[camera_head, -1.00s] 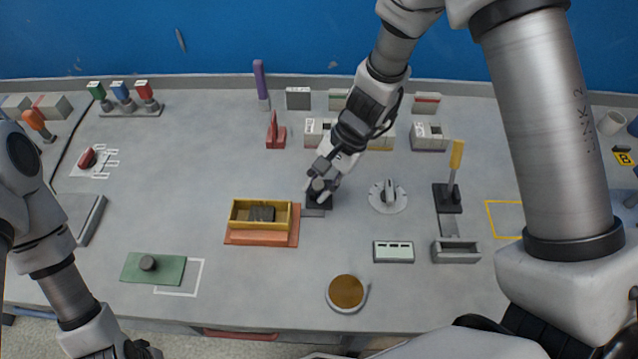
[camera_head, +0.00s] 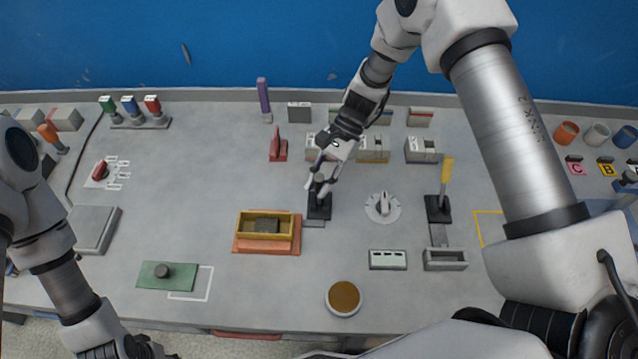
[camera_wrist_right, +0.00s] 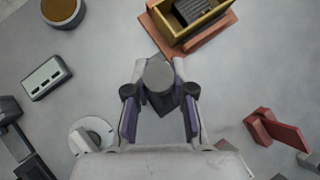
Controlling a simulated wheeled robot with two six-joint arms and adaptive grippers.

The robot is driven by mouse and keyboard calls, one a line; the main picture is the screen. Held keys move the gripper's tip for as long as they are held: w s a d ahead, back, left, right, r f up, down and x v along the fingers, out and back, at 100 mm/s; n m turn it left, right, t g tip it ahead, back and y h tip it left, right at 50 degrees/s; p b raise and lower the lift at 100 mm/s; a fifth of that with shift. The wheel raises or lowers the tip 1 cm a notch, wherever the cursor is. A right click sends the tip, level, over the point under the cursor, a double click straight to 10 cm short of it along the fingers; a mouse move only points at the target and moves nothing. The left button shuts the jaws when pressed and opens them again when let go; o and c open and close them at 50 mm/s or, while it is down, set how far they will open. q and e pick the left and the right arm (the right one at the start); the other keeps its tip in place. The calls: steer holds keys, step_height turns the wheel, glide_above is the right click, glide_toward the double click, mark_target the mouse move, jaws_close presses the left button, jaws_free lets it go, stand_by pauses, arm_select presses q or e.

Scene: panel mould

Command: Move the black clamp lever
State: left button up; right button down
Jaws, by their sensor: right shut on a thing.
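The black clamp lever (camera_head: 319,208) stands on a dark base just right of the yellow-walled mould box (camera_head: 265,238). My right gripper (camera_head: 321,180) is shut on the lever's upper end, above the base. In the right wrist view the lever's round grey top (camera_wrist_right: 159,75) sits between the two fingers (camera_wrist_right: 160,92), with the dark base partly hidden beneath it. My left gripper (camera_head: 135,348) is at the bottom left edge, cut off by the frame, well away from the lever; its jaws are not clear.
A dial (camera_head: 383,208) is close to the right of the lever. A yellow-handled lever (camera_head: 445,180) stands further right. A white slotted block (camera_head: 388,260) and a round amber-topped dish (camera_head: 343,298) are in front. A red bracket (camera_head: 278,145) stands behind.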

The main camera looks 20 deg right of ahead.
steer(key=shift+w+d+f+g+y+b, duration=0.3)
steer(key=shift+w+g+b, duration=0.2)
steer(key=shift+w+b, duration=0.05)
steer(key=shift+w+d+r+m+g+y+b, duration=0.15)
steer(key=shift+w+m+g+y+b, duration=0.15)
steer(key=shift+w+g+b, duration=0.25)
steer(key=shift+s, duration=0.1)
steer(key=c, duration=1)
jaws_free()
steer(key=shift+o, duration=0.2)
steer(key=shift+w, duration=0.2)
steer(key=shift+d+r, duration=0.1)
steer(key=v, duration=1.1)
steer(key=shift+w+d+r, duration=0.15)
steer(key=shift+w+d, duration=0.1)
steer(key=shift+d, duration=0.05)
